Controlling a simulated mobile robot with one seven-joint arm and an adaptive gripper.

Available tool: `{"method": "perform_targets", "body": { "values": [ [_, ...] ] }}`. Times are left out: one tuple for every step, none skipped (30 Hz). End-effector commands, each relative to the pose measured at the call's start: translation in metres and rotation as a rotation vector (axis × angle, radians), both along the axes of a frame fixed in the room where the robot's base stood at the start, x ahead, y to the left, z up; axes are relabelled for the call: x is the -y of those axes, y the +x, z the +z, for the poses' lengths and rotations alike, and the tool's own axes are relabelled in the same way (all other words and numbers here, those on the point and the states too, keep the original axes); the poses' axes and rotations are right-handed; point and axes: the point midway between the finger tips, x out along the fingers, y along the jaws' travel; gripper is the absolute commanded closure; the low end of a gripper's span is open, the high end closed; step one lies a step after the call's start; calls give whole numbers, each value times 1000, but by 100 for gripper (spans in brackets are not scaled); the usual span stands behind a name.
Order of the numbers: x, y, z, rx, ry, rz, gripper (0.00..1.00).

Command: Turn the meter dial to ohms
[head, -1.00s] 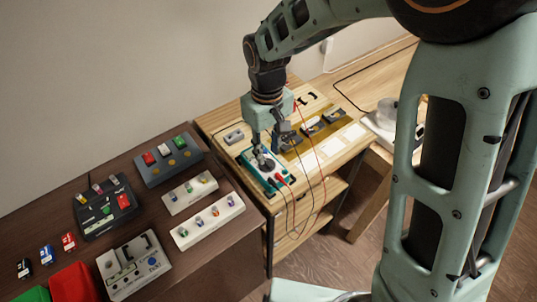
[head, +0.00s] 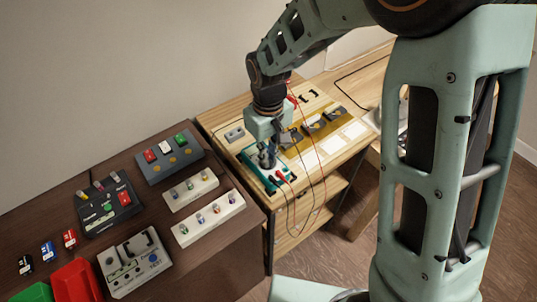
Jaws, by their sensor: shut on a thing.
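The meter (head: 254,171) is a teal-edged box lying on the light wooden bench, with red and dark leads plugged in at its near end. My gripper (head: 267,161) points down over the meter's face. Its fingers are shut on the meter dial, a dark round knob that the fingers mostly hide. The dial's pointer and the markings around it are too small and covered to read.
A red lead (head: 315,160) and a dark lead loop over the bench's front edge. Several dark parts (head: 312,124) and pale cards (head: 337,138) lie right of the meter. A dark table (head: 185,262) at left holds several boxes with switches and knobs.

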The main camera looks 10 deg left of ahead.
Motion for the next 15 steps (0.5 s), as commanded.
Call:
{"method": "perform_targets", "body": {
  "values": [
    [0,0,0,0,0,0,100],
    [0,0,0,0,0,1,100],
    [0,0,0,0,0,3,100],
    [0,0,0,0,0,6,100],
    [0,0,0,0,0,10,100],
    [0,0,0,0,0,17,100],
    [0,0,0,0,0,25,100],
    [0,0,0,0,0,35,100],
    [0,0,0,-1,1,49,100],
    [0,0,0,-1,1,63,100],
    [0,0,0,-1,1,78,100],
    [0,1,0,-1,1,100,100],
    [0,1,0,0,0,120,100],
    [0,1,0,0,0,139,100],
    [1,1,0,0,0,168,100]
  ]
}}
